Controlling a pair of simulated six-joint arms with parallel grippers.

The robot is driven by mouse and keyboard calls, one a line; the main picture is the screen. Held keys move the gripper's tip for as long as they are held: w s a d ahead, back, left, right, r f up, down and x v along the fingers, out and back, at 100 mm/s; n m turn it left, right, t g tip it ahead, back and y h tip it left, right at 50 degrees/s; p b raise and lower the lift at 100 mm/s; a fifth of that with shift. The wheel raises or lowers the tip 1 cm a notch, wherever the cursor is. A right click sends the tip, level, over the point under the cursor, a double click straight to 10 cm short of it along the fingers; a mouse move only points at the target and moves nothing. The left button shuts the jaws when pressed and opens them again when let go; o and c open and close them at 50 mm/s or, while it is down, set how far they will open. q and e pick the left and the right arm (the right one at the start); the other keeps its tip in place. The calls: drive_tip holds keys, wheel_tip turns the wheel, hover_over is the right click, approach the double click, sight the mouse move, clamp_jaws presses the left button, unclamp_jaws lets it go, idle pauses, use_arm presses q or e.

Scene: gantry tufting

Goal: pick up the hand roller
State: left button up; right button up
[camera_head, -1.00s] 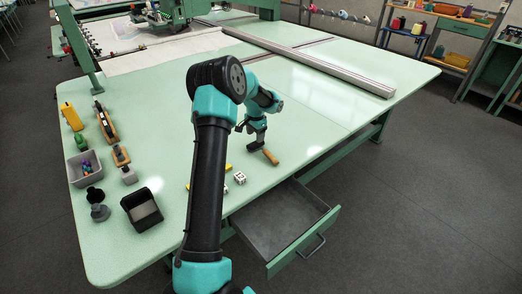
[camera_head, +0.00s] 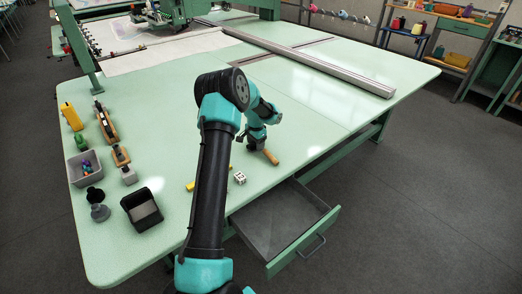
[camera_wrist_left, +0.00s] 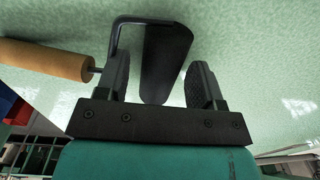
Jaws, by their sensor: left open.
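The hand roller lies on the pale green table; its tan wooden handle (camera_head: 271,157) shows in the head view just right of my left gripper (camera_head: 256,146). In the left wrist view the tan handle (camera_wrist_left: 45,60) is at the left, a thin dark wire frame runs from it, and the dark roller cylinder (camera_wrist_left: 165,55) sits between the two fingers of my left gripper (camera_wrist_left: 160,85). The fingers are apart, with visible gaps to the cylinder. In the head view the gripper hides the cylinder. My right gripper is in neither view.
White dice (camera_head: 240,177) and a yellow item (camera_head: 191,186) lie near my left arm. An open drawer (camera_head: 280,222) juts out below the table's front edge. A black box (camera_head: 141,209) and a grey bin (camera_head: 84,168) stand at the left. The table's right side is clear.

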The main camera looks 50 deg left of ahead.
use_arm(q)
drive_tip(key=shift+c, duration=0.2)
drive_tip(key=c, duration=1)
